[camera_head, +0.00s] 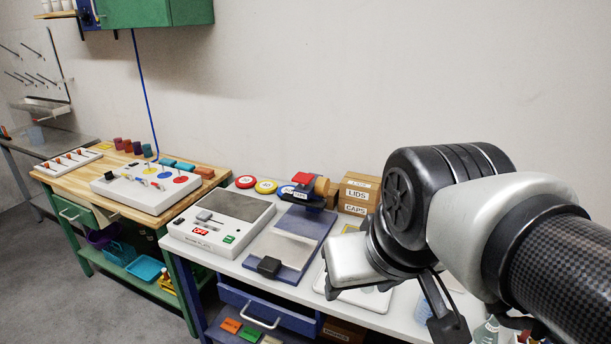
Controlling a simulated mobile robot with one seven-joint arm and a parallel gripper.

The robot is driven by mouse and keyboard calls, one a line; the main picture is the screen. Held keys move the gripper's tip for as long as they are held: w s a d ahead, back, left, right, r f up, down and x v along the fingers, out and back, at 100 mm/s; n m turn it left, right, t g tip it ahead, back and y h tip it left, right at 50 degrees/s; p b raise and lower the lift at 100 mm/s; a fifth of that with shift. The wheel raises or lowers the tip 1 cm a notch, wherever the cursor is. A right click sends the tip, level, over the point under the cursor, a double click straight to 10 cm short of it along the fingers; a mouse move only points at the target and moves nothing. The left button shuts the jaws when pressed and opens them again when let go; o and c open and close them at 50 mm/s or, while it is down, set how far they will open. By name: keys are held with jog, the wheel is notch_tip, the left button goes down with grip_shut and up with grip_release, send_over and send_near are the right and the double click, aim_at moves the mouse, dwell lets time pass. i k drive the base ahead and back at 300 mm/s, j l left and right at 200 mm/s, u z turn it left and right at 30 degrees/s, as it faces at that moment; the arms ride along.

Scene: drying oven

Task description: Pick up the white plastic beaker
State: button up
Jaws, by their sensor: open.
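I cannot make out a white plastic beaker for certain. My gripper (444,316) is in the lower right, over the right part of the white bench (400,318). It is open, and I see nothing held in it. A pale flask-like item (486,331) shows partly at the bottom edge, right of the finger. My arm covers much of the bench's right end.
A hotplate unit (226,219) and a blue-grey stand (286,246) occupy the bench's left and middle. Cardboard boxes (357,192) stand behind, near the wall. A wooden workbench (205,173) with control panels stands left. Grey floor (90,305) is free at lower left.

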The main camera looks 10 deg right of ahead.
aim_at(423, 312)
jog(key=z, duration=1.1)
